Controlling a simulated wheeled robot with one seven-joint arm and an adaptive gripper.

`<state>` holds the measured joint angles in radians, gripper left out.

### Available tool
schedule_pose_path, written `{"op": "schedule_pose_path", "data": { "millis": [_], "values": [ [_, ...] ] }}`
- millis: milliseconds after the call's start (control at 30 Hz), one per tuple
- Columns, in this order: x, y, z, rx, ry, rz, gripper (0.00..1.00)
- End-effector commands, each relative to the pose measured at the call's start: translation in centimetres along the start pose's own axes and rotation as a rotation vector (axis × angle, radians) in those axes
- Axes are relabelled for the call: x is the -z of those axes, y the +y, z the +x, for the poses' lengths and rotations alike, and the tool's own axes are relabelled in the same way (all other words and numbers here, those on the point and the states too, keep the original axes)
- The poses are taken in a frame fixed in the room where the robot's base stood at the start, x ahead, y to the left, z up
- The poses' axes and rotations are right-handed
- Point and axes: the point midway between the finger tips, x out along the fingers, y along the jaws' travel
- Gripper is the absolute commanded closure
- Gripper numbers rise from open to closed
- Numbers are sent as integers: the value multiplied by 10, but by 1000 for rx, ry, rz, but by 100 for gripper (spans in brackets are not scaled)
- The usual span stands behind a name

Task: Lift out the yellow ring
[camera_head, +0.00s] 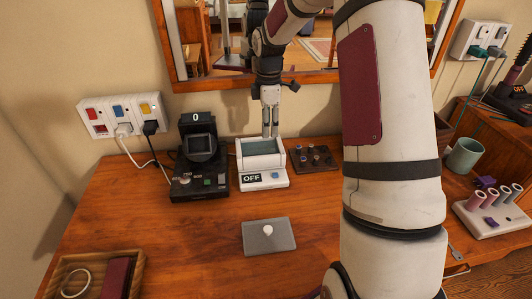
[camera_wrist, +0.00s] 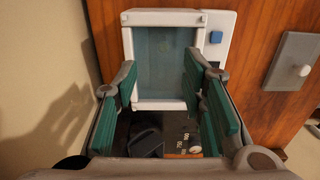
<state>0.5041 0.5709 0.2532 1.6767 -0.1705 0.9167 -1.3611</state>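My gripper (camera_head: 270,134) points down over the back of a white device (camera_head: 262,180) with a teal basin and an "OFF" display. In the wrist view the gripper (camera_wrist: 165,95) is open, with its green-padded fingers apart and nothing seen between them. The device's white frame (camera_wrist: 128,55) and teal basin (camera_wrist: 165,55) lie below and just ahead of the fingers. I make out no yellow ring in the basin. A pale cream ring (camera_head: 75,283) lies in a wooden tray (camera_head: 52,288) at the front left; I cannot tell whether it is yellow.
A black device (camera_head: 199,180) showing "0" stands left of the white one. A dark block with small pegs (camera_head: 313,158) is to its right. A grey plate with a white knob (camera_head: 269,236) lies in front. A mirror (camera_head: 320,45) is behind.

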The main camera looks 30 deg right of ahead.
Motion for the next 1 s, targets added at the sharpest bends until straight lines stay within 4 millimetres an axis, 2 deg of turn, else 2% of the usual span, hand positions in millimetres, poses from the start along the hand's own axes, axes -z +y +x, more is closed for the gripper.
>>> {"op": "schedule_pose_path", "data": {
  "millis": [100,367,667,967,1000],
  "values": [
    [0,0,18,2,0,0,62],
    [0,-1,36,0,-1,1,62],
    [-2,-5,76,1,0,1,62],
    [-2,-4,80,-2,0,2,62],
    [-2,-4,80,-2,0,2,67]
  ]
}}
